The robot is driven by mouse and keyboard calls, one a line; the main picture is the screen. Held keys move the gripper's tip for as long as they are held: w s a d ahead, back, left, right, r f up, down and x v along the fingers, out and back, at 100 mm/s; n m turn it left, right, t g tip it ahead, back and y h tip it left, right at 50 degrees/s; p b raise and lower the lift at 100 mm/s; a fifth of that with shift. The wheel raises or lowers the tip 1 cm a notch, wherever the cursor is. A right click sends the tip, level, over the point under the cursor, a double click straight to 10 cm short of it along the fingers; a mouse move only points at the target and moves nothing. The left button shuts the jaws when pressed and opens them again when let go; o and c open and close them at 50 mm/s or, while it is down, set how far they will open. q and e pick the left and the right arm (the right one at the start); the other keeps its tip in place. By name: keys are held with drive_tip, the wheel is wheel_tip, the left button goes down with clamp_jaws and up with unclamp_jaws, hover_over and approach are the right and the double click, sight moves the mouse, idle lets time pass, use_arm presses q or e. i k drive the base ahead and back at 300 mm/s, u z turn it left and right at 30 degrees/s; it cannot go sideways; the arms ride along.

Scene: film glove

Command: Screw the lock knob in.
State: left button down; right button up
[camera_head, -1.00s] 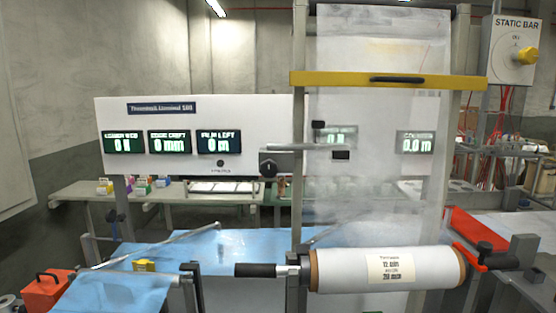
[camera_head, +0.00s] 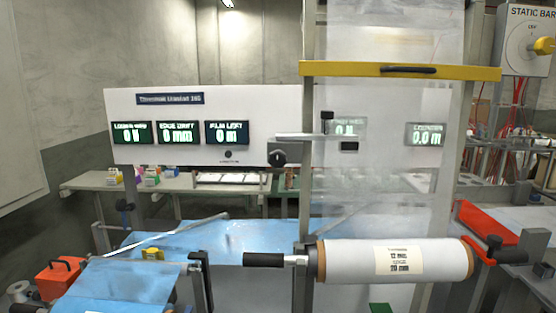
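Neither of my grippers is in view. I cannot tell for certain which part is the lock knob. A red crank-like arm (camera_head: 481,250) with a black knob (camera_head: 494,242) is at the right end of the white film roll (camera_head: 350,261). A black handle (camera_head: 263,260) and a silver shaft stick out at the roll's left end. Another dark knob (camera_head: 277,157) is on the white panel, and a small one (camera_head: 125,207) is on the post at the left. No thread or gap at any knob can be made out.
A yellow bar (camera_head: 340,69) crosses the clear film above the roll. A blue sheeted table (camera_head: 240,240) lies behind. A static bar box (camera_head: 524,40) with a yellow knob is at the upper right.

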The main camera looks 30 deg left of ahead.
sight(277, 159)
drive_tip(key=z, duration=2.35)
drive_tip(key=k, duration=1.3)
drive_tip(key=u, duration=2.2)
drive_tip(key=i, duration=0.5)
drive_tip(key=z, duration=0.1)
